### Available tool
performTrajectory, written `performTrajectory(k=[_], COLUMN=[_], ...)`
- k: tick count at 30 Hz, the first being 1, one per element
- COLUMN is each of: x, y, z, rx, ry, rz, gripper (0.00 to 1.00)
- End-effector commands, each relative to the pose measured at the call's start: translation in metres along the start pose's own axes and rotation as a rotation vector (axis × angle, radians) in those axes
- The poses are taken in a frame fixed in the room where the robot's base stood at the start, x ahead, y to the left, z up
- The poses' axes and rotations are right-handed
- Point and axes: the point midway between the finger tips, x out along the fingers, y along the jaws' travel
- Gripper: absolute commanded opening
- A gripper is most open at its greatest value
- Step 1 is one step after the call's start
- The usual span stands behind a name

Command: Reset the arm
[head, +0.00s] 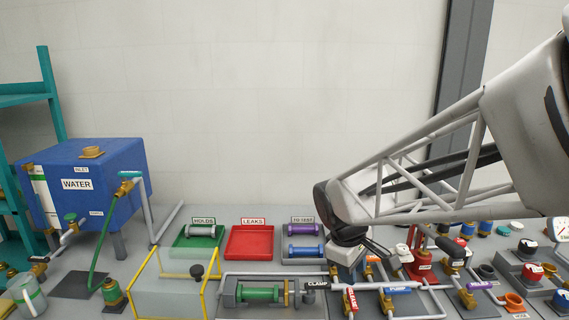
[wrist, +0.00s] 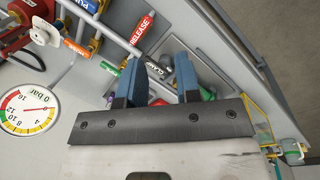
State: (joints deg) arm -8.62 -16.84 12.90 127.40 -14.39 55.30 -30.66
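My arm reaches in from the right in the head view, and my gripper (head: 346,262) hangs low over the bench, just behind the red RELEASE handle (head: 350,300) and the black CLAMP handle (head: 317,285). Its fingers are hard to make out there. In the wrist view my gripper (wrist: 160,66) shows two blue fingers standing apart, with no object held between them. The RELEASE handle (wrist: 142,30) and CLAMP handle (wrist: 154,71) show beyond the fingertips. Whether the fingers touch anything cannot be told.
A green cylinder (head: 258,294) lies in the clamp fixture, beside a yellow-framed clear guard (head: 175,285). Valves and pipes crowd the right. A gauge (wrist: 27,110) reads near 0.

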Motion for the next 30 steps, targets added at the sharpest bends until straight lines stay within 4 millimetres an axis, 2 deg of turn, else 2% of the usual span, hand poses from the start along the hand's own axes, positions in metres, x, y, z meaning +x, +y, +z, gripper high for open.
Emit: performTrajectory(k=[1, 6, 18, 24, 30], x=[-0.005, -0.017, -0.032, -0.032, -0.032], y=[-0.005, -0.022, -0.072, -0.093, -0.103], z=[0.012, 0.048, 0.123, 0.148, 0.158], rx=[0.049, 0.225, 0.631, 0.787, 0.86], ry=[0.015, 0.061, 0.17, 0.212, 0.231], rz=[-0.002, -0.017, -0.068, -0.094, -0.109], gripper=[0.31, 0.31, 0.31, 0.31, 0.31])
